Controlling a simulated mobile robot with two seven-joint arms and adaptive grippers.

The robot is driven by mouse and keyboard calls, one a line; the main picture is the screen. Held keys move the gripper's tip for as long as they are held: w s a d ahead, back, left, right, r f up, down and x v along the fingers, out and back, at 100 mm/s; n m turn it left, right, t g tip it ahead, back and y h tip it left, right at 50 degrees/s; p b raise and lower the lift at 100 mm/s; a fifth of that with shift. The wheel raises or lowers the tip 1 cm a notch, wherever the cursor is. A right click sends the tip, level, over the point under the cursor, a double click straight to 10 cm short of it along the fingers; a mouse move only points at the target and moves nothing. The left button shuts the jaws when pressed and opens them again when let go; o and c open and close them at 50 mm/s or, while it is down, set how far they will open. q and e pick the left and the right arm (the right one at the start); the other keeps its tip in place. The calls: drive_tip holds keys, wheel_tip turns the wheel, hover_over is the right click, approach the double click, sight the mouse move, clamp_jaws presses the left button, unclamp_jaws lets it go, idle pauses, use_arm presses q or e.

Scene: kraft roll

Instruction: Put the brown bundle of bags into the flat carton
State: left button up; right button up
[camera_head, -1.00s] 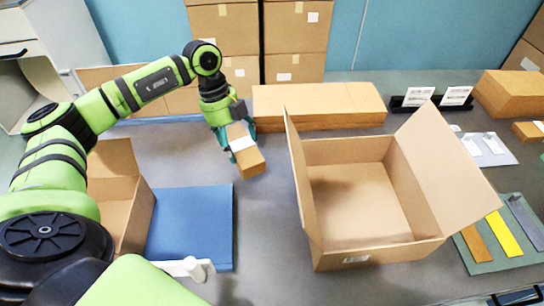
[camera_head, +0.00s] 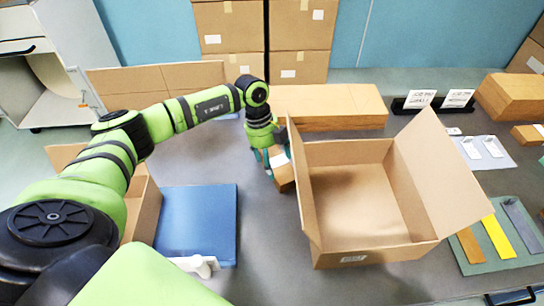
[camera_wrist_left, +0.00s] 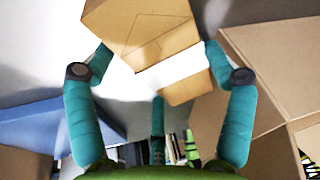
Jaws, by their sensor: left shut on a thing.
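The brown bundle of bags (camera_head: 283,177) has a white band around it. My left gripper (camera_head: 272,160) is shut on it and holds it just left of the open carton's left flap, partly hidden behind that flap. In the left wrist view the bundle (camera_wrist_left: 140,25) and its white band lie between the teal fingers. The wide, open flat carton (camera_head: 362,205) stands in the middle of the table with its side flaps raised; its visible floor is empty. Whether the bundle touches the flap I cannot tell. My right gripper is not in view.
A blue mat (camera_head: 197,222) and a smaller open carton (camera_head: 143,212) lie to the left. Stacked brown sheets (camera_head: 330,106) sit behind the flat carton. Two label stands (camera_head: 437,102) are at the back right; a green mat (camera_head: 482,262) with strips lies at the right.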

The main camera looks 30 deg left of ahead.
use_arm(q)
drive_tip(key=shift+a, duration=0.1)
drive_tip(key=o, duration=1.2)
drive_tip(key=shift+o, duration=0.2)
